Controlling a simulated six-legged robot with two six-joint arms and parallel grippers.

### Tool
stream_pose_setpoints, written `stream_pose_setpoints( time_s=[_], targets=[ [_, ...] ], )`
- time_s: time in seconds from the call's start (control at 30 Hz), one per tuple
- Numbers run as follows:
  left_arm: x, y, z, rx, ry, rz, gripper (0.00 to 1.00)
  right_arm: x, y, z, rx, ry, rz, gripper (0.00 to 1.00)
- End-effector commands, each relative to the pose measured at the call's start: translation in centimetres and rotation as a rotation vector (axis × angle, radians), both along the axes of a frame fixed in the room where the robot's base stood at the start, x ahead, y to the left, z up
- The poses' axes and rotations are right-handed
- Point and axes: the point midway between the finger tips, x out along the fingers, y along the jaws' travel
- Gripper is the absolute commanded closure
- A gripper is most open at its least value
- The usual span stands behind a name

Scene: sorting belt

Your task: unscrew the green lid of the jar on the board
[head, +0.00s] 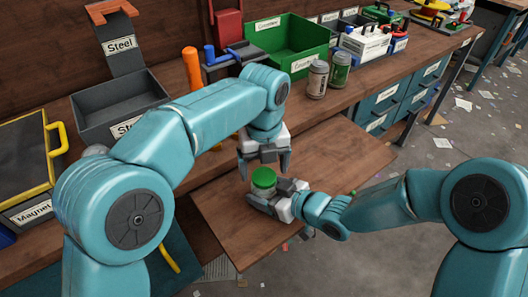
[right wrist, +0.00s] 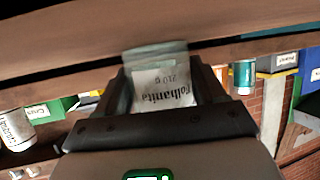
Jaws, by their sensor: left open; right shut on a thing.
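The jar stands upright on the wooden board (head: 340,165), with its green lid (head: 264,178) on top in the head view. In the right wrist view the jar (right wrist: 160,85) is clear with a white printed label, between the fingers. My right gripper (head: 262,196) is shut on the jar's body from the right side. My left gripper (head: 264,172) points down above the lid, its fingers apart, with nothing between them. Whether its fingertips touch the lid cannot be told.
Behind the board, a bench carries a green bin (head: 292,45), a grey Steel bin (head: 118,105), an orange-handled tool (head: 192,68) and two small jars (head: 328,78). A yellow-edged Magnet box (head: 30,170) stands at the left. The board's right part is clear.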

Motion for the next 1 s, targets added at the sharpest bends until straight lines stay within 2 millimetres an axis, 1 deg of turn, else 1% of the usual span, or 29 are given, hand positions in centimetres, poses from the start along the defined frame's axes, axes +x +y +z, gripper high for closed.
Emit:
stream_pose_setpoints(
  time_s=[0.03,0.17,0.43,0.47,0.5,0.57,0.6,0.63,0.67,0.87,0.97,1.0],
  targets=[
    [0.0,0.0,-0.6,0.001,0.001,0.000,0.15,0.0,0.0,-0.1,-0.001,0.002,0.000,1.00],
    [0.0,0.0,-1.6,0.000,0.000,0.000,0.15,0.0,0.0,-0.1,-0.002,0.003,0.000,1.00],
    [0.0,0.0,-1.8,-0.001,0.000,0.002,0.15,0.0,0.0,-0.1,-0.002,0.003,0.000,1.00],
    [0.0,0.0,-1.8,-0.001,0.000,0.002,0.19,0.0,0.0,-0.1,-0.002,0.003,0.000,1.00],
    [0.0,0.0,-1.8,-0.001,0.000,0.002,0.32,0.0,0.0,-0.1,-0.002,0.003,0.000,1.00],
    [0.0,0.0,-1.8,-0.001,0.000,0.002,0.51,0.0,0.0,-0.1,-0.002,0.003,0.000,1.00],
    [0.0,0.0,-1.8,-0.001,0.000,0.002,0.64,0.0,0.0,-0.1,-0.002,0.003,0.000,1.00],
    [0.0,0.0,-1.8,-0.001,0.000,0.002,0.74,0.0,0.0,-0.1,-0.002,0.003,0.000,1.00],
    [0.0,0.0,-1.8,-0.001,0.000,0.002,0.78,0.0,0.0,-0.1,-0.002,0.003,0.000,1.00],
    [0.0,0.0,-1.8,0.000,0.000,0.014,0.78,0.0,0.0,-0.1,-0.002,0.003,0.000,1.00],
    [0.0,0.0,-1.7,0.000,0.000,0.112,0.79,0.0,0.0,-0.1,-0.001,0.003,-0.001,1.00],
    [0.0,0.0,-1.7,0.000,0.000,0.187,0.79,0.0,0.0,-0.1,-0.001,0.003,-0.001,1.00]
  ],
)
